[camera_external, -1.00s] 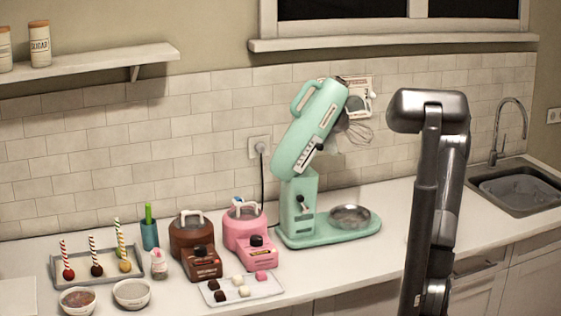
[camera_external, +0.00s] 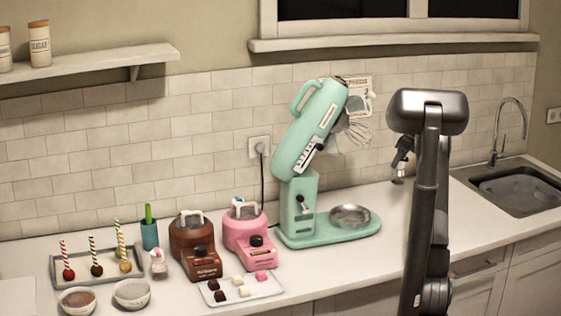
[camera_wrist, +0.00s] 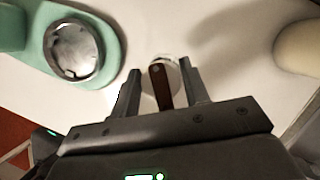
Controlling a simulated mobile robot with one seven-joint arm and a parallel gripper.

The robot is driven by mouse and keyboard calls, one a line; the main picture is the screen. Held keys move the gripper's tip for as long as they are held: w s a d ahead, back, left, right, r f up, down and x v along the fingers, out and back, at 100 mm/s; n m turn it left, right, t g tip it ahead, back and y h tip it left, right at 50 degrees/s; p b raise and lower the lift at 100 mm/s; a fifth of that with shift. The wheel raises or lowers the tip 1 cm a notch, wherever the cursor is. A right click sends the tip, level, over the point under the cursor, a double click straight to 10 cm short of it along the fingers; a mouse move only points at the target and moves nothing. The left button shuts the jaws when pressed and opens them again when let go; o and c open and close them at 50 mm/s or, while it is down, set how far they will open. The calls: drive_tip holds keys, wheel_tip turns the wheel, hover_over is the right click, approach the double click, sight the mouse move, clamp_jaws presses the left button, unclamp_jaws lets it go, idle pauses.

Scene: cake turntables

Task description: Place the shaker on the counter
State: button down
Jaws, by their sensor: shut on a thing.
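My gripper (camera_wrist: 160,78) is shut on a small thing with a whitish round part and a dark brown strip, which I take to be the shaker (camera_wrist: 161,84). The shaker is between the two fingers over the white counter (camera_wrist: 215,25). I cannot tell whether it touches the counter. In the external view my gripper (camera_external: 398,180) shows small at the left side of my arm, over the counter right of the mint mixer (camera_external: 300,212). What it holds there is too small to make out.
The mixer's metal bowl (camera_external: 350,216) stands left of my gripper. The sink (camera_external: 515,190) is to the right. A small jar (camera_external: 159,265), pink and brown machines and a sweets tray (camera_external: 262,290) stand further left. Counter between mixer and sink looks clear.

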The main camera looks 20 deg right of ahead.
drive_tip(key=shift+w+a+r+m+h, duration=0.2)
drive_tip(key=shift+w+a+m, duration=0.1)
drive_tip(key=shift+w+m, duration=0.25)
drive_tip(key=shift+w+a+r+m+h, duration=0.1)
drive_tip(key=shift+w+a+m+h, duration=0.15)
drive_tip(key=shift+w+m, duration=0.25)
drive_tip(key=shift+w+a+f, duration=1.4)
drive_tip(key=shift+f, duration=0.45)
drive_tip(key=shift+w+a+f, duration=1.45)
drive_tip(key=shift+f, duration=0.4)
drive_tip(key=shift+w+a+f, duration=1.4)
drive_tip(key=shift+f, duration=0.45)
drive_tip(key=c, duration=0.8)
unclamp_jaws()
drive_tip(key=shift+f, duration=0.1)
drive_tip(key=v, duration=1.2)
drive_tip(key=shift+s, duration=0.2)
